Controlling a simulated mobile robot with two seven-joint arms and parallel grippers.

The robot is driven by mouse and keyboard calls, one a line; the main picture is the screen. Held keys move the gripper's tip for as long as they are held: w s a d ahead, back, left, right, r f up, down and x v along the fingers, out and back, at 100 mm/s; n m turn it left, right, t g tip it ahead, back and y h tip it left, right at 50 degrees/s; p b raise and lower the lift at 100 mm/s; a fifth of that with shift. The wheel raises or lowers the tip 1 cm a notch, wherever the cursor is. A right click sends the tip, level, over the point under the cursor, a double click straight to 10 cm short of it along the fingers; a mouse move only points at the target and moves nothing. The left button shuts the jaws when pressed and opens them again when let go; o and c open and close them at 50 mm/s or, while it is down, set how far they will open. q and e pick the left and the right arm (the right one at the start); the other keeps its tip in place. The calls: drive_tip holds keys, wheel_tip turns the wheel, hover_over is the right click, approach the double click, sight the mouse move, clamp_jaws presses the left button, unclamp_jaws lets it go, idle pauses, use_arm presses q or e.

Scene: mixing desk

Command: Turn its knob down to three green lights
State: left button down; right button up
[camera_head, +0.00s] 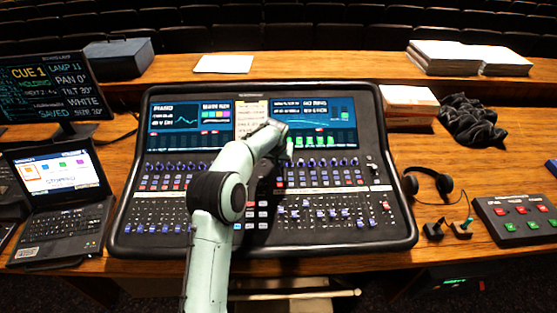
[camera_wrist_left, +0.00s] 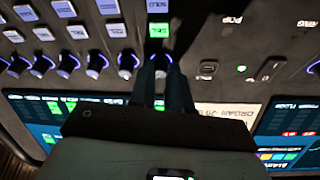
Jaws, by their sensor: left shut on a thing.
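The mixing desk (camera_head: 130,222) fills the middle of the table, with a row of small dark knobs below its screens. My left gripper (camera_head: 288,160) reaches down to the knob row, at the left end of its right-hand bank. In the left wrist view, my left gripper (camera_wrist_left: 162,68) has its two dark fingers shut around one knob, which they mostly hide. A lit green key (camera_wrist_left: 158,32) lies in line with that knob. Green level lights (camera_head: 315,141) show on the right screen; those for the held knob cannot be made out. My right gripper is out of view.
Neighbouring knobs (camera_wrist_left: 97,63) with blue-lit rims stand close beside the fingers. A laptop (camera_head: 62,195) and monitor (camera_head: 45,85) stand left. Headphones (camera_head: 428,183), a button box (camera_head: 518,219) and black cloth (camera_head: 470,122) lie right.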

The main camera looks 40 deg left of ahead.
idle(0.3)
use_arm(q)
drive_tip(key=c, duration=1.4)
unclamp_jaws()
drive_tip(key=v, duration=1.3)
drive_tip(key=shift+d+r+b, duration=0.1)
drive_tip(key=shift+r+b, duration=0.15)
drive_tip(key=shift+b, duration=0.1)
drive_tip(key=shift+f, duration=0.1)
